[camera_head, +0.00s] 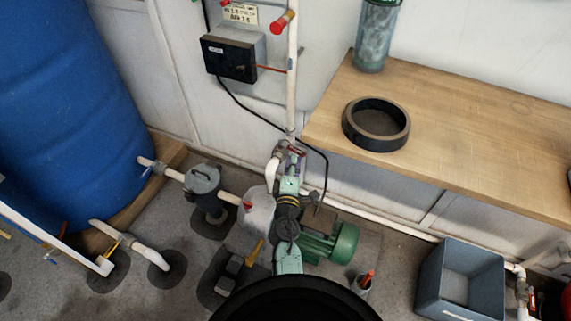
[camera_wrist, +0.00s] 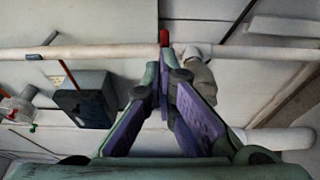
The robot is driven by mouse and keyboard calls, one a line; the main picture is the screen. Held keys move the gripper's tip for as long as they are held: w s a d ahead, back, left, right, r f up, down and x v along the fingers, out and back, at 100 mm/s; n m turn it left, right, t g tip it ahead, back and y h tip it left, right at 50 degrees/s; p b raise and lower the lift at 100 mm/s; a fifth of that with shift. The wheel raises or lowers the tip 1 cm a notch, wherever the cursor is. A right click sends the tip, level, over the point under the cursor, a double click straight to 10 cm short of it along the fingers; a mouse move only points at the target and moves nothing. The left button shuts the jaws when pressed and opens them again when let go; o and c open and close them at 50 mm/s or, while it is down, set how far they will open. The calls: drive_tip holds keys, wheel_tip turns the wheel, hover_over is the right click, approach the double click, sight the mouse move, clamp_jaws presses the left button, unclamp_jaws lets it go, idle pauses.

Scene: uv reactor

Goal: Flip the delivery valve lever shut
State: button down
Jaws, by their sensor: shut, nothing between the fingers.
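A small red handle end (camera_wrist: 164,37), which looks like the delivery valve lever, stands at the white pipe (camera_wrist: 110,51) in the wrist view. In the head view a bit of red (camera_head: 297,151) shows low on the upright white pipe (camera_head: 292,90), partly hidden by my gripper. My gripper (camera_head: 294,158) has purple finger pads and is shut and empty. In the wrist view its fingertips (camera_wrist: 163,85) point toward the red end. I cannot tell whether they touch it. The valve body is mostly hidden.
A black control box (camera_head: 231,58) with a cable hangs on the wall. A wooden bench (camera_head: 460,135) with a black ring (camera_head: 376,122) stands to the right. A blue drum (camera_head: 65,110), a green motor (camera_head: 333,243) and a grey bin (camera_head: 460,282) surround the floor area.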

drive_tip(key=shift+w+d, duration=0.75)
drive_tip(key=shift+d, duration=0.2)
drive_tip(key=shift+w+d, duration=0.1)
